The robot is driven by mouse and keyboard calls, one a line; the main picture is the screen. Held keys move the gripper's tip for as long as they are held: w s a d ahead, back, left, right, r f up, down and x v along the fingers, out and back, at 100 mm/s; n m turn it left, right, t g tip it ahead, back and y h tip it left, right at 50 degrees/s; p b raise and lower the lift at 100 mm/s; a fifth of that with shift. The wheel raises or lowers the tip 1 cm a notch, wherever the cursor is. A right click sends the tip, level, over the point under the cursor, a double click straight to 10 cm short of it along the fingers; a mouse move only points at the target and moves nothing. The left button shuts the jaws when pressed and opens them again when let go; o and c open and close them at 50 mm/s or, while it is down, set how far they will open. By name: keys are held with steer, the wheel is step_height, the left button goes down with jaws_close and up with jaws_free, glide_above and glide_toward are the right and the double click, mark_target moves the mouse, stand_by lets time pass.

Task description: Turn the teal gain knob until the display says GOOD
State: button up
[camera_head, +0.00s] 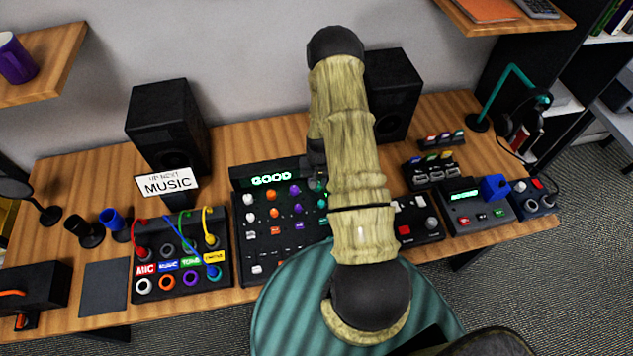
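The mixer (245,236) stands in the middle of the desk, with rows of white, orange and purple knobs. Its display (271,179) reads GOOD in green letters. A teal knob (321,204) shows in the mixer's right column, partly hidden by my arm. My gripper (316,172) is a dark shape at the upper right of the mixer, by the top of the teal column. My arm covers most of it, so I cannot see its fingers clearly or tell whether they touch a knob.
A patch box (222,275) with coloured cables stands left of the mixer, under a sign reading MUSIC (167,184). Two black speakers (165,112) stand behind. Several small devices, including one with a green display (464,196), are on the right. A teal stool (285,305) is in front.

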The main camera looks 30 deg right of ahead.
steer(key=o, duration=0.4)
steer(key=shift+c, duration=0.2)
steer(key=shift+r, duration=0.1)
step_height(320, 180, up, 17)
steer(key=b, duration=0.3)
steer(key=shift+s+d+r, duration=0.15)
steer(key=shift+d, duration=0.15)
stand_by(0.3)
steer(key=s+a+r+n+t, duration=0.2)
steer(key=s+a+r+n, duration=0.3)
steer(key=s+a+r, duration=0.7)
steer(key=shift+s+a+r, duration=0.15)
steer(key=shift+a+r, duration=0.3)
steer(key=shift+a, duration=0.75)
